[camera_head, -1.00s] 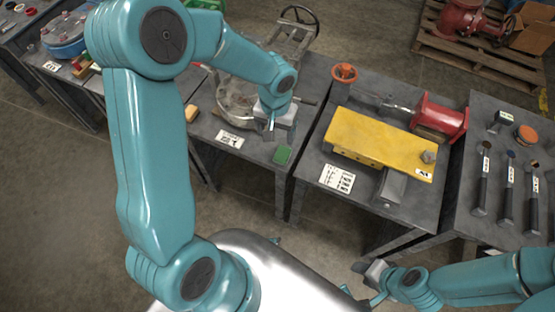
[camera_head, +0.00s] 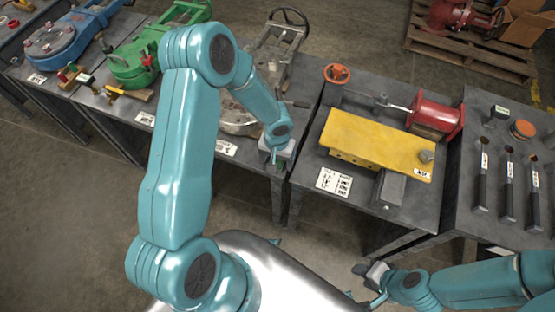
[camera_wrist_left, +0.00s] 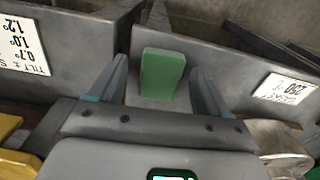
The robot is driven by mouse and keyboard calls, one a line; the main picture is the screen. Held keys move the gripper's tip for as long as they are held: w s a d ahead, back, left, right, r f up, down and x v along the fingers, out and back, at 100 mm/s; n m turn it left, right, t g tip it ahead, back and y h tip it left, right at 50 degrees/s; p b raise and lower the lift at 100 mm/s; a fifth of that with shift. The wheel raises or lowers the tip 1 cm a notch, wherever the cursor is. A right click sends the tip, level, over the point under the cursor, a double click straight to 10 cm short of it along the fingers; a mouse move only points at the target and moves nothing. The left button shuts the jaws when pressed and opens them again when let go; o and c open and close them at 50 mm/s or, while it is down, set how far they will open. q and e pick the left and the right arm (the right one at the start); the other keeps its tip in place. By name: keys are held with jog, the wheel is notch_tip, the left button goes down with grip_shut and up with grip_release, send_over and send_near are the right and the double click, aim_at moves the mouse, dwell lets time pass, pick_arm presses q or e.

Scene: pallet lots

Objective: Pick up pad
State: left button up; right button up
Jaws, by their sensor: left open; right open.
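The green pad (camera_wrist_left: 162,73) lies on a dark grey table (camera_wrist_left: 225,75), and in the left wrist view it sits between the two fingers of my left gripper (camera_wrist_left: 160,86). The fingers are apart, with a gap on each side of the pad. In the head view my left gripper (camera_head: 275,159) points down at the table's front right corner and hides most of the pad (camera_head: 280,168). My right gripper (camera_head: 371,282) is open and empty, low in the head view, away from the tables.
A round metal part (camera_head: 238,118) and a white label (camera_head: 226,148) are left of my left gripper. The neighbouring table to the right bears a yellow plate (camera_head: 375,142), a red cylinder (camera_head: 437,108) and an orange handwheel (camera_head: 337,74). A narrow gap separates these tables.

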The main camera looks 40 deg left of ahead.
aim_at(277, 161)
pick_arm(q)
jog(key=shift+s, duration=0.1)
jog(key=c, duration=1.1)
jog(key=shift+r, duration=0.1)
jog(key=shift+r, duration=0.55)
notch_tip(277, 161, up, 19)
jog(key=shift+f+p, duration=0.1)
jog(key=shift+p, duration=1)
jog(key=o, duration=0.4)
jog(key=c, duration=0.3)
